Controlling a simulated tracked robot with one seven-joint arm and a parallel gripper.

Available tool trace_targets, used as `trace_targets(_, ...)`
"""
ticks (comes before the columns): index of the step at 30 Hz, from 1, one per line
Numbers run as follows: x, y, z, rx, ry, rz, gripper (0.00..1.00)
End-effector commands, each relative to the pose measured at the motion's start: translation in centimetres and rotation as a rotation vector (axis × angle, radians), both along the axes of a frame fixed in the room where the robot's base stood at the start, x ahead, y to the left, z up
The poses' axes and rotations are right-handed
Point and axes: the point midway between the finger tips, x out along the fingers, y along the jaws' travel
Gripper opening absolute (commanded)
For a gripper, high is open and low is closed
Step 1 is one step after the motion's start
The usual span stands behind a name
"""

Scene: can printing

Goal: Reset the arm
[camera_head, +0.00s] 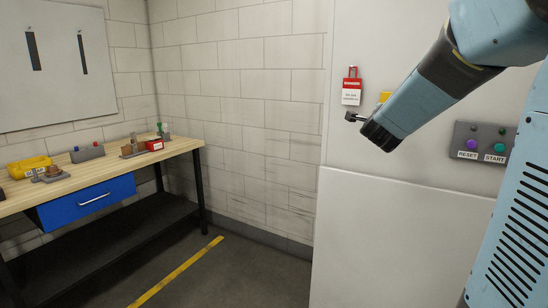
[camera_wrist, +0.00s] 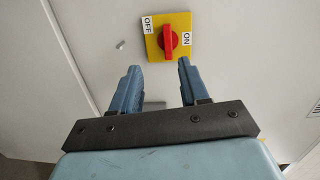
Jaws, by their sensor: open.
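My gripper (camera_wrist: 158,66) is open and empty in the wrist view, with its two blue fingers apart. It faces a red rotary switch (camera_wrist: 169,40) on a yellow plate marked OFF and ON on a pale cabinet panel. The switch lies just beyond the fingertips, and I see no contact. In the head view my arm reaches in from the upper right towards the cabinet (camera_head: 355,240).
A red and white danger tag (camera_head: 351,92) hangs on the cabinet left of my arm. A control box (camera_head: 482,143) with RESET and START buttons is to the right. A wooden workbench (camera_head: 105,162) with small items stands at the left. Floor between is clear.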

Motion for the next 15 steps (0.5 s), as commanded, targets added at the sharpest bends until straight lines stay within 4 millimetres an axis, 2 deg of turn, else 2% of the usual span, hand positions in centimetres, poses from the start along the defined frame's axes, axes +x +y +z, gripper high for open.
trace_targets(2,-1.1,2.3,0.2,-0.056,0.078,0.094,0.45)
trace_targets(8,-5.5,8.3,-1.0,-0.272,0.332,0.372,0.45)
trace_targets(12,-9.8,11.6,-2.6,-0.442,0.505,0.559,0.45)
trace_targets(15,-13.5,13.4,-4.0,-0.570,0.626,0.689,0.45)
